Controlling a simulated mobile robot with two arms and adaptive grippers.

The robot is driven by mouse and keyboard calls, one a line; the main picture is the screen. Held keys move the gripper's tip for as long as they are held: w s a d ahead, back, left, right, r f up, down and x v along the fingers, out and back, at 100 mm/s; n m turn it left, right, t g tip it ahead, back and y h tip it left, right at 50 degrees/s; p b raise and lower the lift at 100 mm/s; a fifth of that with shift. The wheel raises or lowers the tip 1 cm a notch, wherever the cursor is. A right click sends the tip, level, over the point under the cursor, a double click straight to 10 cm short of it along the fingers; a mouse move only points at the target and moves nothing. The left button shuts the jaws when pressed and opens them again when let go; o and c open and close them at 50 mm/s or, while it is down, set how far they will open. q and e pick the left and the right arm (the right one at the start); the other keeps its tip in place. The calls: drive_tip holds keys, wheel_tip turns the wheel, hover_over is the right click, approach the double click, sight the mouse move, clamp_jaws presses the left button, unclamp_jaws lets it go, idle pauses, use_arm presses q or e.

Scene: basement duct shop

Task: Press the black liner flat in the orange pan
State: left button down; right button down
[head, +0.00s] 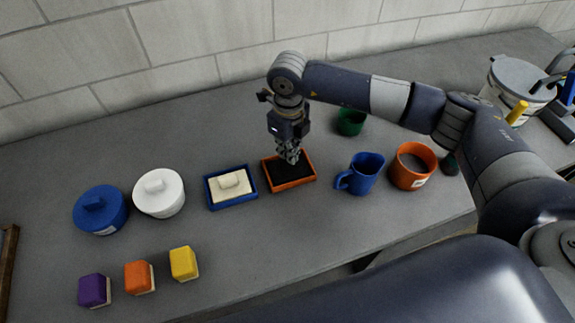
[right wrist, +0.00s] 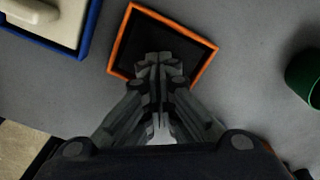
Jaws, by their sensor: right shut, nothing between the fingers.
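The orange pan (head: 290,185) is a shallow rectangular tray on the grey bench, in the middle of the head view. The black liner (head: 285,172) lies inside it and looks dark and mostly even; I cannot tell whether any part stands up. My right gripper (head: 290,159) is shut and empty, pointing down over the pan's back part. In the right wrist view its fingertips (right wrist: 158,62) are over the black liner (right wrist: 150,35), within the orange rim (right wrist: 178,28), and hide part of it. I cannot tell whether they touch it. My left gripper is not in view.
A blue tray (head: 231,204) with a cream handled block (head: 231,184) sits just left of the pan. A blue mug (head: 361,174), an orange pot (head: 412,167) and a green cup (head: 351,121) stand right. Blue (head: 101,210) and white (head: 159,193) lidded containers stand left. The front-centre bench is bare.

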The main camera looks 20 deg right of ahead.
drive_tip(key=shift+r+p, duration=0.65)
drive_tip(key=shift+r, duration=0.3)
wheel_tip(320, 180, up, 6)
drive_tip(key=p, duration=0.2)
drive_tip(key=shift+p, duration=0.3)
